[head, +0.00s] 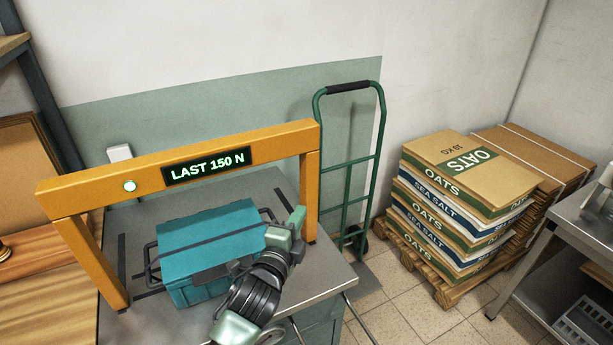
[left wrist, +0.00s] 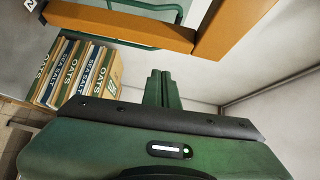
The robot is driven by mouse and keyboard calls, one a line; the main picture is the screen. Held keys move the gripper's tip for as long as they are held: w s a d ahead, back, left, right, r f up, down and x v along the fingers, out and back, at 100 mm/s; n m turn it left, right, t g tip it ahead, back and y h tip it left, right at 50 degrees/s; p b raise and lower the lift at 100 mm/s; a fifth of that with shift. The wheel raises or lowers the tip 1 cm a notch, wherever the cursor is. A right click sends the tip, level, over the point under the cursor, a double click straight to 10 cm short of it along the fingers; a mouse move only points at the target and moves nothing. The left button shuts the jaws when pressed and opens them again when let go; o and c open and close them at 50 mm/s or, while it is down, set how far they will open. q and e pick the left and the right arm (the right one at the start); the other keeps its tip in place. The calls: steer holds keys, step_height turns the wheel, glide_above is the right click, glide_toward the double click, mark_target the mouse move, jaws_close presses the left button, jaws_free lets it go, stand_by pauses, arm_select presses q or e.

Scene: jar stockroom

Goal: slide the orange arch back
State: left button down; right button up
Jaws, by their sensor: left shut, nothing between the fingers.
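The orange arch (head: 235,143) stands over a grey steel table (head: 262,188), one leg at each side. A teal case (head: 210,235) with black side handles sits on the table under the arch. My left gripper (head: 298,214) is shut and empty, beside the case's right end and close to the arch's right leg. In the left wrist view, the shut fingers (left wrist: 158,88) point up below the arch (left wrist: 235,35); contact cannot be told. My right gripper is not in view.
A green hand truck (head: 348,160) stands behind the table's right side. Stacked oats and sea salt sacks (head: 465,180) lie on a wooden pallet (head: 430,270). A metal bench (head: 585,225) is at far right. Tiled floor (head: 400,310) is clear between.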

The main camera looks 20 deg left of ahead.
arm_select(q)
steer(key=r, duration=0.1)
steer(key=p, duration=0.3)
glide_toward(311, 169)
steer(key=w+d, duration=0.3)
steer(key=shift+m, duration=0.3)
steer(key=w+a, duration=0.1)
steer(key=w+a+p, duration=0.1)
steer(key=a, duration=0.1)
steer(key=shift+w+a+f+p, duration=0.1)
steer(key=shift+w+a+p, duration=0.2)
steer(key=shift+w, duration=0.1)
